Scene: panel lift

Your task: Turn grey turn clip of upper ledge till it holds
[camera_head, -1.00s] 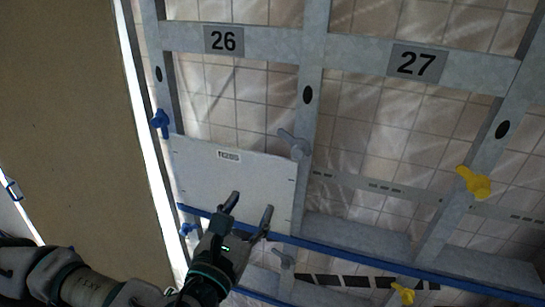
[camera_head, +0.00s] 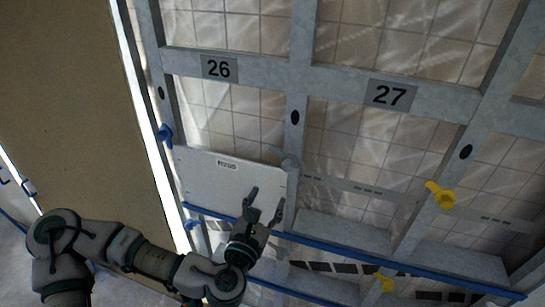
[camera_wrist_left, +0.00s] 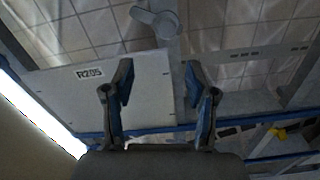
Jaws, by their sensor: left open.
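The grey turn clip (camera_head: 290,162) sits on the upright between bays 26 and 27, at the top right corner of the white panel (camera_head: 215,180). In the left wrist view the clip (camera_wrist_left: 160,22) shows at the top, its arm pointing to the left, above the panel's top edge. The panel stands in bay 26 on the blue-edged ledge (camera_head: 330,243). My left gripper (camera_head: 266,198) is open and empty in front of the panel's right part, below the clip and apart from it. Its fingers (camera_wrist_left: 158,68) also show in the left wrist view. My right gripper is out of view.
Blue clips (camera_head: 165,134) sit on the left upright. Yellow clips (camera_head: 440,195) sit on the right upright. Bay 27 is open, with tiled wall behind. A large brown board (camera_head: 85,110) stands at the left. Cross rails with number plates (camera_head: 219,68) run above.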

